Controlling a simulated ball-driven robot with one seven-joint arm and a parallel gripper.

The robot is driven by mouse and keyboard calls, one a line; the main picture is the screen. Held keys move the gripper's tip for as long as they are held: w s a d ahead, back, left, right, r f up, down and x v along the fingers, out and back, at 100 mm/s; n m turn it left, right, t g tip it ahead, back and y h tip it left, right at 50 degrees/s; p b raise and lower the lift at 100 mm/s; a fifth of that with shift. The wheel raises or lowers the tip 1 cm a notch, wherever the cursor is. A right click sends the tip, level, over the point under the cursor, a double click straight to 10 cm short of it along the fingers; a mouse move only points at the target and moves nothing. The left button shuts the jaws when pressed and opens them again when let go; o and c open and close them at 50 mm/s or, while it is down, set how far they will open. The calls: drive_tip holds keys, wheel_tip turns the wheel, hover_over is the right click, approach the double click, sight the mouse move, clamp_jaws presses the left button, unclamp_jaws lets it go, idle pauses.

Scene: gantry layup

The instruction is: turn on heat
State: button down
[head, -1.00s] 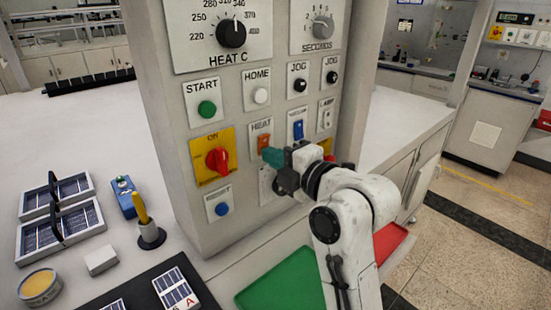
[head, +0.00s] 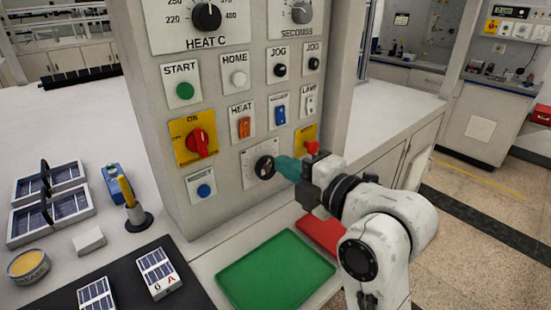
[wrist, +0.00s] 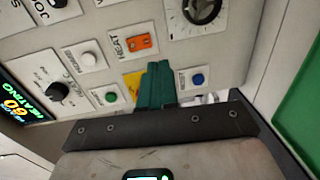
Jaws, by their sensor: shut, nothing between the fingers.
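The HEAT switch is an orange rocker (head: 244,127) on a white plate on the grey control panel (head: 225,205). It also shows in the wrist view (wrist: 140,42), uncovered. Which side of the rocker is pressed in is too small to tell. My gripper (head: 278,166) has teal fingers, shut and empty. In the head view its tips are below and right of the rocker, by a black round knob (head: 264,167). In the wrist view the fingers (wrist: 156,85) are apart from the rocker. A display (wrist: 22,98) there shows green text that seems to read HEATING.
A red ON knob (head: 199,142), green START button (head: 185,90) and blue rocker (head: 280,115) are nearby on the panel. A red knob (head: 312,147) is close to my gripper. A green tray (head: 275,270) and red tray (head: 322,234) lie below.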

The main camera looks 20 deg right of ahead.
drive_tip(key=v, duration=0.3)
drive_tip(key=shift+s+d+f, duration=0.1)
drive_tip(key=shift+s+f, duration=0.25)
drive_tip(key=shift+s, duration=0.05)
